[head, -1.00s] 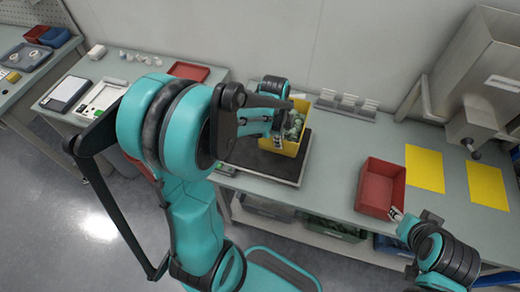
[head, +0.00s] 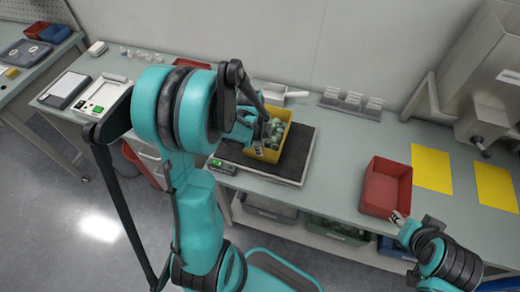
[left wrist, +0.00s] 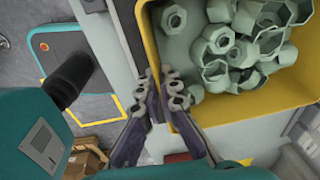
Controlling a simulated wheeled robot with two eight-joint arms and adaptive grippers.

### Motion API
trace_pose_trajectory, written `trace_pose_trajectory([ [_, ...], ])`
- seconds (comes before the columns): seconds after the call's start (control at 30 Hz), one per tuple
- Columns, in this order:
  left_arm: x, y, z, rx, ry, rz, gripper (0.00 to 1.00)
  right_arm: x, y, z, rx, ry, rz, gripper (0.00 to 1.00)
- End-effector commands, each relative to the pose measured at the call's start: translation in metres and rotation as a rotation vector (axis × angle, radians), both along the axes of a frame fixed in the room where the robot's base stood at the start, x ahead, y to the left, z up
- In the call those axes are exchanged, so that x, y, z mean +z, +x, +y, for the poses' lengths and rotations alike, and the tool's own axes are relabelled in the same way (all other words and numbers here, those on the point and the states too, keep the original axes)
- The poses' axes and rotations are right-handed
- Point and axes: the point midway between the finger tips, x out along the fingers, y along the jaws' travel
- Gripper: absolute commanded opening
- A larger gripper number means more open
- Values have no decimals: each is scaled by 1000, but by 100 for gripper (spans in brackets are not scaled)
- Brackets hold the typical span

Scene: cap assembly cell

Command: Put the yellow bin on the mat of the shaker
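The yellow bin (head: 271,156) holds several grey-green nuts. It is over the black mat (head: 297,152) of the shaker (head: 268,174), towards the back; I cannot tell whether its base touches the mat. My left gripper (head: 258,148) is at the bin's left side. In the left wrist view, the fingers of that gripper (left wrist: 157,85) are close together on the wall of the yellow bin (left wrist: 225,117), one inside and one outside. The arm hides part of the bin in the head view. My right gripper (head: 398,217) is by the red bin's front edge; its fingers are too small to judge.
The red bin (head: 386,186) stands right of the shaker on the bench (head: 340,165). Two yellow sheets (head: 432,168) lie further right, by a metal machine (head: 482,122). The bench between shaker and red bin is clear.

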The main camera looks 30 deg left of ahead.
Motion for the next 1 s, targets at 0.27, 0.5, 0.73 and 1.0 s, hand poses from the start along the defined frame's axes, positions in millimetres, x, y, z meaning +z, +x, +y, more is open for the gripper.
trace_pose_trajectory([
  [0.27,-2,0,0,0,0,0,26,-2,0,0,0,0,0,40],
  [0.5,-2,0,0,0,0,0,26,-2,0,0,0,0,0,40],
  [0.73,17,-1,1,1,0,0,26,8,0,0,0,0,0,40],
  [1.0,78,-6,6,1,0,0,26,30,0,0,0,0,0,40],
])
